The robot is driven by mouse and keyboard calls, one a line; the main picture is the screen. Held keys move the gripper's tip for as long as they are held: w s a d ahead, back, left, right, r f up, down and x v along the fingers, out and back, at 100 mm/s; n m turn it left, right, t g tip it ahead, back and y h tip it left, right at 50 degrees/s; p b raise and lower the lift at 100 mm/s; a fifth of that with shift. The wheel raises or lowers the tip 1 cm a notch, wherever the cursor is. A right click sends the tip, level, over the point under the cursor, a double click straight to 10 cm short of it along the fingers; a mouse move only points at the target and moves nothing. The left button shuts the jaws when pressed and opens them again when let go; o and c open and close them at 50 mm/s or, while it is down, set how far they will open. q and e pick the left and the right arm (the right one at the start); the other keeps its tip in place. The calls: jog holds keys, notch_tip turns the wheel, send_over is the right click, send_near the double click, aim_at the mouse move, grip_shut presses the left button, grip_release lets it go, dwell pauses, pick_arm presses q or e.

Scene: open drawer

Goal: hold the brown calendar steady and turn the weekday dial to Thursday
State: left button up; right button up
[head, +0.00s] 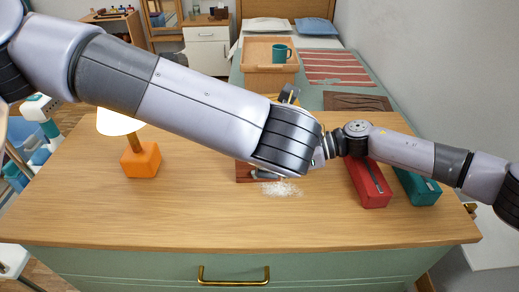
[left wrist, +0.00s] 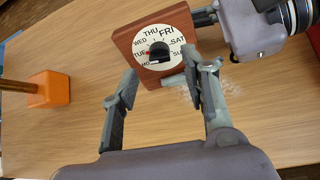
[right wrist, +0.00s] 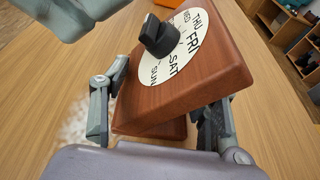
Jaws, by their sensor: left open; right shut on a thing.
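The brown calendar (left wrist: 124,40) stands on the wooden top in the left wrist view. Its white round weekday dial (left wrist: 159,36) has a black knob (left wrist: 160,52) with a red mark on its left side, by TUE. My open left gripper (left wrist: 165,78) has its fingers in front of the calendar's lower part, apart from the knob. My right gripper (right wrist: 160,100) is shut on the calendar, which also shows in the right wrist view (right wrist: 195,85). In the head view my left arm hides most of the calendar (head: 244,172) and both grippers.
An orange lamp (head: 140,160) stands left on the wooden top (head: 200,228). A red box (head: 370,188) and a green box (head: 416,188) lie to the right, under my right arm. A pale patch (head: 281,188) lies before the calendar. The front of the top is clear.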

pick_arm(q)
jog(key=shift+x, duration=2.1)
jog(key=shift+s, duration=0.1)
jog(key=shift+c, duration=0.2)
grip_shut()
